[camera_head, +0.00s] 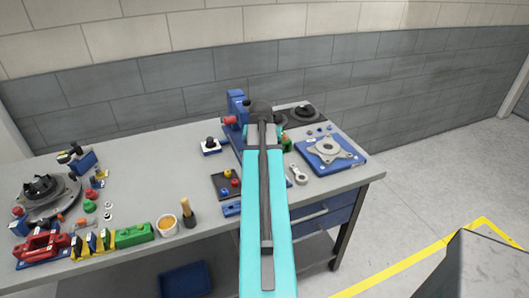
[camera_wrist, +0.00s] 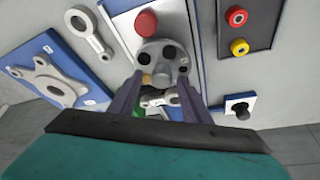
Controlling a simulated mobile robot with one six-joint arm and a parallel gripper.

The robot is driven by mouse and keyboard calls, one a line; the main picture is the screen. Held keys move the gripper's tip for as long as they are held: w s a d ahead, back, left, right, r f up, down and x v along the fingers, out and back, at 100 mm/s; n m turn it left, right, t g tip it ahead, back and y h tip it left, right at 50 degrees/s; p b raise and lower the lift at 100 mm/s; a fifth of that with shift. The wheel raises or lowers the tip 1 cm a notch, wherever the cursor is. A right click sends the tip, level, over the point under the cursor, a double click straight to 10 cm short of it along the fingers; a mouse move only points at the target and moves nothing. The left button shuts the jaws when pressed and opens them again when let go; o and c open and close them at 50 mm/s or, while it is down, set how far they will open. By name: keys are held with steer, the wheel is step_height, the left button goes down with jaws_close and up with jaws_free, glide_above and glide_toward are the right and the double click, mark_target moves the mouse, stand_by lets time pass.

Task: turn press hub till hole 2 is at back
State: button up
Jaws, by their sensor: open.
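In the wrist view the press hub (camera_wrist: 164,56) is a grey round part with several dark holes in its face. It sits on the blue-edged press base, just below a red knob (camera_wrist: 146,23). A small tan spot shows at its lower left. I cannot read any hole numbers. My gripper (camera_wrist: 160,82) is open, its two dark fingers at the near side of the hub, one to each side. I cannot tell whether they touch it. In the head view the blue press (camera_head: 237,104) stands at the back of the bench; my arm hides the hub.
A blue plate with a grey flange (camera_head: 327,149) and a link (camera_head: 298,175) lie right of my arm. A dark tray with coloured buttons (camera_head: 226,186) lies left of it. Fixtures, a green block (camera_head: 134,236) and a cup (camera_head: 167,225) crowd the bench's left.

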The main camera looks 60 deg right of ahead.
steer(key=shift+r, duration=0.1)
steer(key=b+v, duration=0.3)
steer(key=v, duration=1)
steer(key=shift+a+r, duration=0.2)
steer(key=shift+r, duration=0.05)
steer(key=shift+s, duration=0.1)
stand_by(0.8)
